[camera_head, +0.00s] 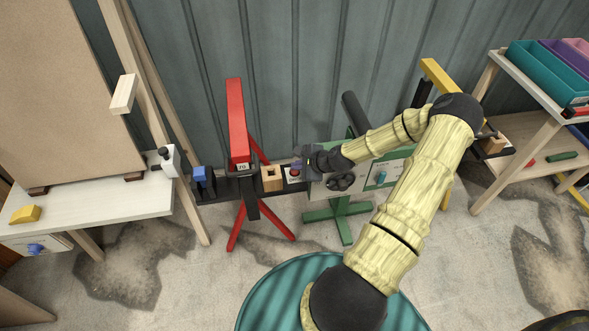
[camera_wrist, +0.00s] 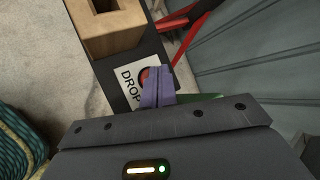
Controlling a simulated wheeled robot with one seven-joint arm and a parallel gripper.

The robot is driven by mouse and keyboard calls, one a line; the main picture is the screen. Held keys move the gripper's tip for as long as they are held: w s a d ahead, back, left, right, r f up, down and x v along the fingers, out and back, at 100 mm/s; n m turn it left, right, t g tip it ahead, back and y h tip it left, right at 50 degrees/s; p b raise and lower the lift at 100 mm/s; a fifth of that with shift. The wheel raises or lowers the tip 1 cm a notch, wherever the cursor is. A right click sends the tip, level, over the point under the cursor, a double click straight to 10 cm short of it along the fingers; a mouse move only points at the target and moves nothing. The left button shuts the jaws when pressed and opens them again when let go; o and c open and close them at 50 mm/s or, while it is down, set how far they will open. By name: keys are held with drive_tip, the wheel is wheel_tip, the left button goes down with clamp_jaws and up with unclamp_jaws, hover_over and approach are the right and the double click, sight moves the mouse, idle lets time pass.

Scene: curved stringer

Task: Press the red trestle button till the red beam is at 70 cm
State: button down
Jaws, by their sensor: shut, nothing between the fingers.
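The red trestle (camera_head: 263,218) stands left of centre in the head view, with its red beam (camera_head: 236,115) on top. A small display (camera_head: 242,167) on the beam's near end seems to read 70, though it is tiny. Right of it, a white plate (camera_head: 291,180) carries a red button (camera_head: 295,172). In the wrist view the plate (camera_wrist: 129,88) reads "DROP", and the red button (camera_wrist: 145,74) is partly hidden by my fingers. My gripper (camera_head: 298,164) is shut and empty, its purple fingertips (camera_wrist: 157,70) at the button. I cannot tell whether they touch it.
A wooden block with a square hole (camera_head: 271,180) sits between the trestle and the plate on a dark rail (camera_head: 211,190). A green trestle (camera_head: 341,213) stands under my arm. A white table (camera_head: 95,208) is at left, a shelf with trays (camera_head: 545,75) at right.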

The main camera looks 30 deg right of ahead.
sight(297, 173)
drive_tip(key=shift+r+p, duration=2.3)
drive_tip(key=shift+r, duration=0.55)
drive_tip(key=s+a+r+n+g+h, duration=0.2)
drive_tip(key=s+a+r+n+g, duration=0.1)
drive_tip(key=s+a+r+n, duration=0.7)
drive_tip(key=s+a+r+n+g+h, duration=0.25)
drive_tip(key=s+a+r+n, duration=0.4)
drive_tip(key=r+n, duration=0.55)
drive_tip(key=w+p+v, duration=0.2)
drive_tip(key=p+v, duration=1.3)
drive_tip(key=shift+w+d+r+p, duration=0.15)
drive_tip(key=shift+d+r+p, duration=0.15)
drive_tip(key=shift+d+r, duration=0.35)
drive_tip(key=shift+y, duration=0.25)
